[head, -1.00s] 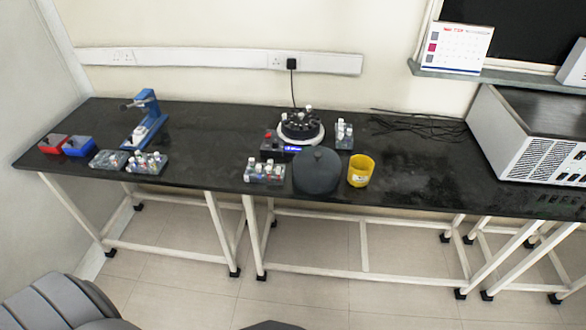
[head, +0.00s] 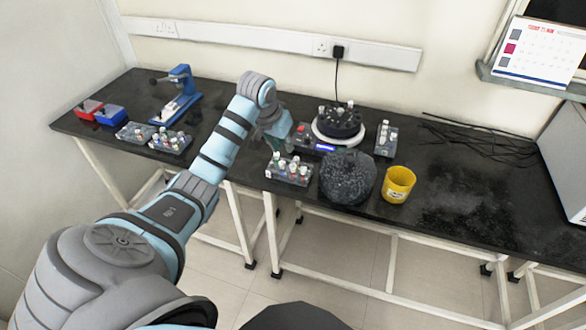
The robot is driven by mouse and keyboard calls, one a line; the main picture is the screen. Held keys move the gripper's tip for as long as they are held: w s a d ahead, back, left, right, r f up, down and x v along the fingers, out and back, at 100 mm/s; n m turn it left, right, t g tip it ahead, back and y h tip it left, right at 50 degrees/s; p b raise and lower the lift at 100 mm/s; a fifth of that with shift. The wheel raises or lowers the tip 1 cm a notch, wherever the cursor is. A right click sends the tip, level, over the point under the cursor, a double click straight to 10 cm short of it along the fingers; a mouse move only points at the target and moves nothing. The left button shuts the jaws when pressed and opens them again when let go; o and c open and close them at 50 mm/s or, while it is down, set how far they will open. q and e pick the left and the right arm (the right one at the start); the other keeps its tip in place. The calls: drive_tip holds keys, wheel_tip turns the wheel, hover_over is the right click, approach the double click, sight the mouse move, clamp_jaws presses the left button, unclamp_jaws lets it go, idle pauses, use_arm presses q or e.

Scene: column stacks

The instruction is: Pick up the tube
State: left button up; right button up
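Several small capped tubes (head: 294,162) stand in a clear rack (head: 289,176) at the front middle of the bench in the head view. Which tube is meant cannot be told. My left gripper (head: 287,146) hangs just above and behind this rack, pointing down. Its fingers are small and partly hidden, so whether they are open, or touch a tube, is unclear. More tubes stand in a rack (head: 170,143) at left, in a rack (head: 386,140) at right, and in the black round centrifuge (head: 338,124). My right gripper is out of view.
A dark rounded object (head: 348,178) stands right beside the front rack. A yellow cup (head: 398,185) is right of it. A blue press-like device (head: 178,95), red box (head: 88,109) and blue box (head: 111,115) are at left. Black cables (head: 480,140) lie at right, near clear bench.

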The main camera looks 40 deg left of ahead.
sight(293, 166)
use_arm(q)
drive_tip(key=b+x, duration=0.1)
drive_tip(key=x, duration=0.3)
drive_tip(key=b+x, duration=0.1)
drive_tip(key=x, duration=0.4)
drive_tip(key=b+x, duration=0.1)
drive_tip(key=x, duration=0.3)
drive_tip(key=shift+s+d+f, duration=0.1)
drive_tip(key=shift+s+f, duration=0.05)
drive_tip(key=shift+f, duration=0.25)
drive_tip(key=c, duration=0.4)
drive_tip(key=shift+o, duration=0.2)
